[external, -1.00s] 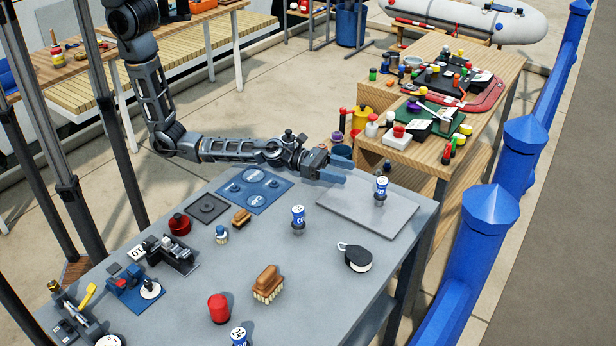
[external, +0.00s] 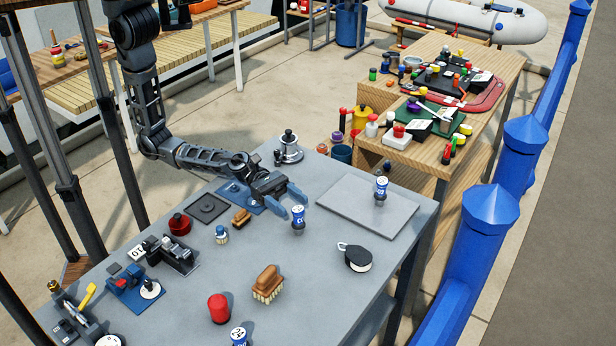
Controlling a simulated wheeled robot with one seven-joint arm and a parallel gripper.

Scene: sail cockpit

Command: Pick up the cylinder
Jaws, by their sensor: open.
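A small blue cylinder with a white top and white markings (external: 298,220) stands upright on the grey table, near the middle of its far part. My gripper (external: 288,205) is open and empty, with its blue fingers close to this cylinder's upper left side. I cannot tell whether they touch it or have it between them. A similar blue cylinder (external: 381,191) stands on the grey board at the right. Another (external: 239,337) is cut by the bottom edge of the picture.
The grey table (external: 325,285) also holds a wooden brush (external: 268,282), a black pulley block (external: 356,257) and a small blue-and-white brush (external: 221,235). A metal winch (external: 288,148) stands at the back. The flat grey board (external: 345,208) is mostly bare.

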